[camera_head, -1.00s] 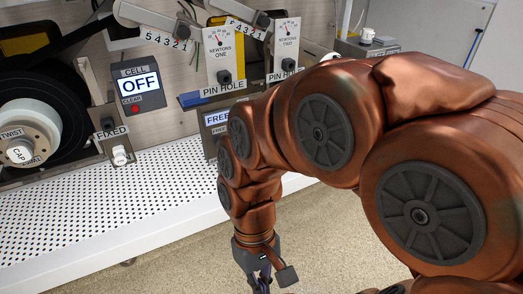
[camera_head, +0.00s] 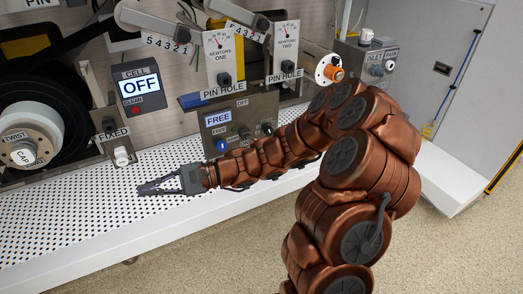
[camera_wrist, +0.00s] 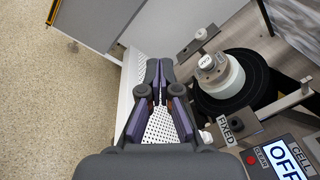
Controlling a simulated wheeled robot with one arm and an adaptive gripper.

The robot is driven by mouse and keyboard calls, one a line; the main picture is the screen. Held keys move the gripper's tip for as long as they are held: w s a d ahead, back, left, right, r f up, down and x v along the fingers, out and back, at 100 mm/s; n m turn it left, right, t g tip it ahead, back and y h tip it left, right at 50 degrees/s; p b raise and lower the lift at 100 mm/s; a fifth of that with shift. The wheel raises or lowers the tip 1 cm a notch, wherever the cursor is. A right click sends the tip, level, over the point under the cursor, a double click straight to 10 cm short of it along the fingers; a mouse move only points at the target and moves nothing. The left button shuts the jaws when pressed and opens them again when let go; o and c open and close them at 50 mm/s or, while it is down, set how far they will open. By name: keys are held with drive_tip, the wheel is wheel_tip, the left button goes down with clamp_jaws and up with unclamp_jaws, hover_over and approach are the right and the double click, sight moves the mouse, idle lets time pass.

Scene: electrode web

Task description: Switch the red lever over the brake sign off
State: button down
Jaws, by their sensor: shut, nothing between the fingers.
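I can make out neither a red lever nor a brake sign in either view. My gripper (camera_head: 142,188) is shut and empty, pointing left above the white perforated shelf (camera_head: 70,215), in front of the machine. In the wrist view my gripper (camera_wrist: 159,70) has its fingers together, with the shelf behind them and the black reel (camera_wrist: 240,85) to their right. My arm crosses in front of the right part of the shelf and of the panel reading FREE (camera_head: 218,120).
A FIXED sign (camera_head: 113,135) over a white knob and a CELL box reading OFF (camera_head: 138,87) are on the machine face. Two NEWTONS gauges (camera_head: 219,50) are above. A grey cabinet (camera_head: 440,80) stands at the right. Floor in front is clear.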

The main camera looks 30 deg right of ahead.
drive_tip(key=w+d+f+m+t+h, duration=0.3)
drive_tip(key=w+d+m+t, duration=0.35)
drive_tip(key=d, duration=0.35)
drive_tip(key=w+d+f+m+t+h, duration=0.35)
drive_tip(key=w+d+m+t, duration=0.3)
drive_tip(key=d, duration=0.25)
drive_tip(key=s+d+f+m+h+p, duration=0.1)
drive_tip(key=s+d+f+m+h, duration=0.1)
drive_tip(key=d+f+m+h, duration=1)
drive_tip(key=d+f, duration=0.6)
drive_tip(key=d, duration=0.4)
drive_tip(key=shift+d+f+h+p, duration=0.3)
drive_tip(key=shift+f+h+p, duration=0.05)
drive_tip(key=shift+f, duration=0.05)
drive_tip(key=b, duration=0.6)
approach(254, 140)
drive_tip(key=shift+w+d+f, duration=0.1)
drive_tip(key=shift+w+f, duration=0.3)
drive_tip(key=shift+w, duration=0.3)
drive_tip(key=shift+w+d+f, duration=0.15)
drive_tip(key=shift+w+f, duration=0.3)
drive_tip(key=shift+w, duration=0.25)
drive_tip(key=shift+w+d+f, duration=0.1)
drive_tip(key=shift+w+f, duration=0.3)
drive_tip(key=shift+w, duration=0.3)
